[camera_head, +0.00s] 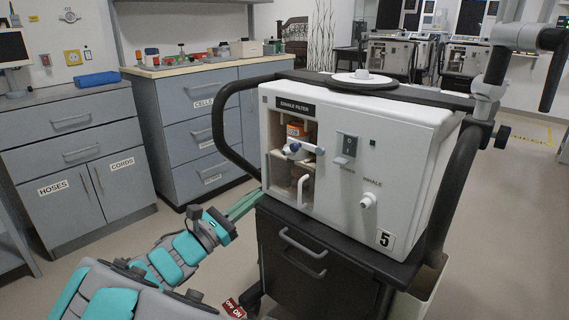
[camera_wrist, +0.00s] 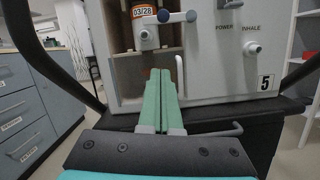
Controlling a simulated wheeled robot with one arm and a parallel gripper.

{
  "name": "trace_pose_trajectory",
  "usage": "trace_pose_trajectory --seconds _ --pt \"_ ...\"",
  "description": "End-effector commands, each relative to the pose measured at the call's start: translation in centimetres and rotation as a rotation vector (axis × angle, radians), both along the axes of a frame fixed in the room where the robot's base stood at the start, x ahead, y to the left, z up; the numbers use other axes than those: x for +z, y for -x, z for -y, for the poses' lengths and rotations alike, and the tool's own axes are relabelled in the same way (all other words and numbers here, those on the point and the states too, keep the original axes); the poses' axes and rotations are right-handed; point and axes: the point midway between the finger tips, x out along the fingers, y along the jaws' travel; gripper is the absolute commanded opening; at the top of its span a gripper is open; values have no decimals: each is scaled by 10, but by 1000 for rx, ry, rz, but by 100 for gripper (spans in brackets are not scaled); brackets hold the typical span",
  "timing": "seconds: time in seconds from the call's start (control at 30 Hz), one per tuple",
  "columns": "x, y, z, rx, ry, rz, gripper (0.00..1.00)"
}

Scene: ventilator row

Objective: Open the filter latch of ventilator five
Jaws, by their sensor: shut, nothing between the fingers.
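Ventilator five (camera_head: 415,190) is a white box marked 5, on a dark cart. Its open recess, labelled EXHALE FILTER, holds a filter (camera_wrist: 145,30) with an orange-and-white 03/28 label; the filter also shows in the head view (camera_head: 295,131). A white upright lever (camera_head: 302,190) is low in the recess, below the filter; it also shows in the wrist view (camera_wrist: 180,74). It looks like the latch. My gripper (camera_head: 259,194) has green fingers pressed together and empty, pointing at the recess. In the wrist view the fingertips (camera_wrist: 161,72) appear just left of the lever; contact cannot be told.
A blue-tipped white fitting (camera_head: 305,149) crosses the filter's front. A power switch (camera_head: 347,146) and INHALE port (camera_head: 367,201) are to the right. A black rail (camera_head: 228,125) curves around the left side. The cart's drawer handle (camera_head: 302,250) sits below. Floor is clear at left.

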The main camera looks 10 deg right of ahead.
Motion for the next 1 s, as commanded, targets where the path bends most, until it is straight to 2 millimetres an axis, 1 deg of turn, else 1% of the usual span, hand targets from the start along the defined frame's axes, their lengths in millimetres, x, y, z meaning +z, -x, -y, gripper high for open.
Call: trace_pose_trajectory --seconds 0.23,0.37,0.83,0.9,1.0 --pt "1 -1 3 -3 -2 0 0" --pt "4 -8 15 -6 -3 0 0" --pt "25 -54 87 -6 -3 1 0" --pt "40 -51 84 -1 -4 4 0" --pt "52 -48 86 -1 -6 4 0"
